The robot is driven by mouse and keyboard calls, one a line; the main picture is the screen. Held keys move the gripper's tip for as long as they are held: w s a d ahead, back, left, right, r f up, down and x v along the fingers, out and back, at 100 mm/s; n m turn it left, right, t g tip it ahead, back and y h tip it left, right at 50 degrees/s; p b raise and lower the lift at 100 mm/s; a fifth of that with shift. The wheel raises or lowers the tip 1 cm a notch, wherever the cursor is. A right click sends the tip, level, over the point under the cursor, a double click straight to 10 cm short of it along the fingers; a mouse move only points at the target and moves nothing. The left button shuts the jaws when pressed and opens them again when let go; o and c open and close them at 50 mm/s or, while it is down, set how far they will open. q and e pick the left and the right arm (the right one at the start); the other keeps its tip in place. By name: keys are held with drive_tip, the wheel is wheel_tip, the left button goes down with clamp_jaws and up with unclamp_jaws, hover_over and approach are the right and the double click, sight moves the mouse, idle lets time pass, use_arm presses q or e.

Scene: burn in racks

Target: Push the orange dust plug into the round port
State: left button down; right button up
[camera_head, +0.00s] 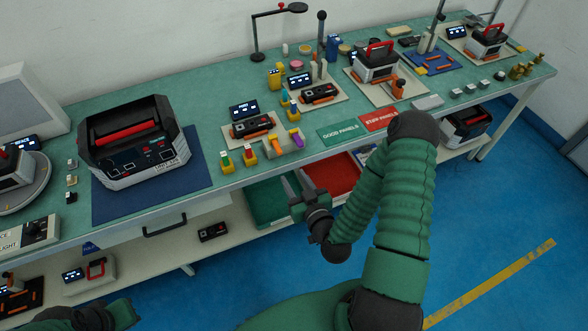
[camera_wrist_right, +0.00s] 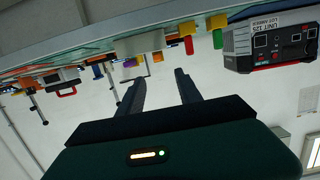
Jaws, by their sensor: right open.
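An orange plug (camera_head: 272,139) stands in a yellow holder in the row of coloured plugs near the table's front edge. Green (camera_head: 225,158), red (camera_head: 248,154) and purple (camera_head: 295,134) plugs stand in the same row. A black panel unit (camera_head: 252,127) lies just behind them; I cannot make out which opening is the round port. My right gripper (camera_head: 294,184) is open and empty, in front of the table edge and apart from the plugs. Its two fingers (camera_wrist_right: 158,88) show in the wrist view, with nothing between them.
A large black and white unit (camera_head: 150,175) stands on a blue mat at left. Green and red panel labels (camera_head: 340,133) lie to the right of the plugs. A green bin (camera_head: 270,203) and a red bin (camera_head: 332,174) sit below the table edge.

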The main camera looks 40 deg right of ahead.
sight(280, 153)
drive_tip(key=b+x, duration=0.2)
drive_tip(key=x, duration=0.2)
drive_tip(key=b+x, duration=0.2)
drive_tip(key=x, duration=0.3)
drive_tip(key=b+x, duration=0.2)
drive_tip(key=x, duration=0.3)
drive_tip(key=shift+w+d+f, duration=0.1)
drive_tip(key=shift+d+f, duration=0.15)
drive_tip(key=shift+f, duration=0.05)
drive_tip(key=shift+w, duration=0.6)
drive_tip(key=shift+w+d+f, duration=0.1)
drive_tip(key=shift+d+f, duration=0.05)
drive_tip(key=shift+d, duration=0.2)
drive_tip(key=shift+c, duration=1.3)
drive_tip(key=c, duration=0.5)
use_arm(q)
drive_tip(key=s+x, duration=0.1)
drive_tip(key=x, duration=0.6)
drive_tip(key=shift+f, duration=0.45)
use_arm(e)
drive_tip(key=shift+a, duration=0.15)
clamp_jaws()
